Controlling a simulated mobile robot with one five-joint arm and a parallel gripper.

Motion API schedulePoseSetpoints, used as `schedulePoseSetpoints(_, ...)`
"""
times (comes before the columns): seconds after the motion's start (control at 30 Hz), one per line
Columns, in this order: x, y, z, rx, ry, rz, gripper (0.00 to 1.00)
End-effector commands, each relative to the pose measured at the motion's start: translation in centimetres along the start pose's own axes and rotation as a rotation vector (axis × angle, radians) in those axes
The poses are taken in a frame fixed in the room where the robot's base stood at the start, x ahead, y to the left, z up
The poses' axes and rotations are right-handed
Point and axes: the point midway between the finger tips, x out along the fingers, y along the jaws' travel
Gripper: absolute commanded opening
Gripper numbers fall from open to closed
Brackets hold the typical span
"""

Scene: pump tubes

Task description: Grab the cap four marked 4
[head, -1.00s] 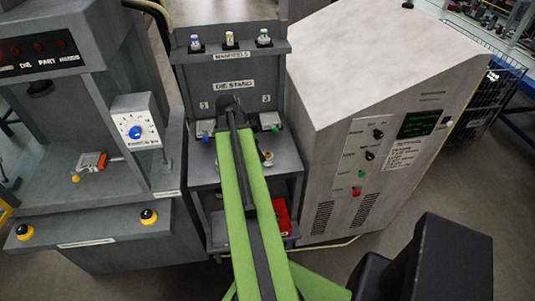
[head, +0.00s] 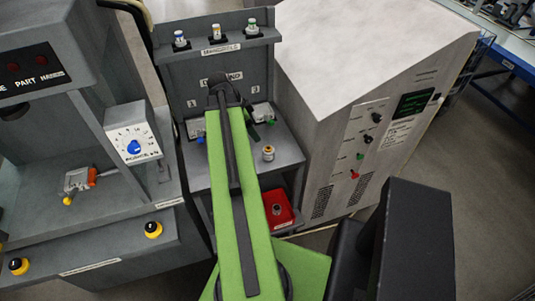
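No number 4 can be read on any small part, so I cannot tell which one is cap four. A small metal piece with an orange ring (head: 268,153) stands on the grey shelf, right of my green arm. Another small grey piece (head: 277,209) sits in the red bin (head: 286,219) below. Three small fittings with blue (head: 180,39), yellow (head: 216,33) and green (head: 251,27) marks stand on the top ledge. My arm reaches over the die stand. Its far end hides most of my gripper, and its fingers cannot be made out.
The die stand (head: 203,78) holds metal blocks with blue and green parts, partly hidden by my arm. A grey press with a dial box (head: 135,138) stands at left. A large pale cabinet (head: 325,70) closes off the right side. Floor shows at far right.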

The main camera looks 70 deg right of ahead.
Motion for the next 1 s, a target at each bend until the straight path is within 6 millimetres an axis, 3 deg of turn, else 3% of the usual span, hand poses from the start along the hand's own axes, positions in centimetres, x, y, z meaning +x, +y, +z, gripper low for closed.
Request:
schedulePoseSetpoints(0.03,1.6,0.0,0.2,0.003,0.0,0.001,0.71)
schedulePoseSetpoints(0.43,10.6,0.1,0.0,0.008,0.0,0.003,0.71)
schedulePoseSetpoints(0.53,11.7,0.1,-0.2,0.008,0.0,0.003,0.71)
schedulePoseSetpoints(0.77,12.1,0.1,-0.4,0.007,0.0,0.003,0.71)
schedulePoseSetpoints(1.0,16.3,0.2,-0.3,0.009,0.0,0.004,0.71)
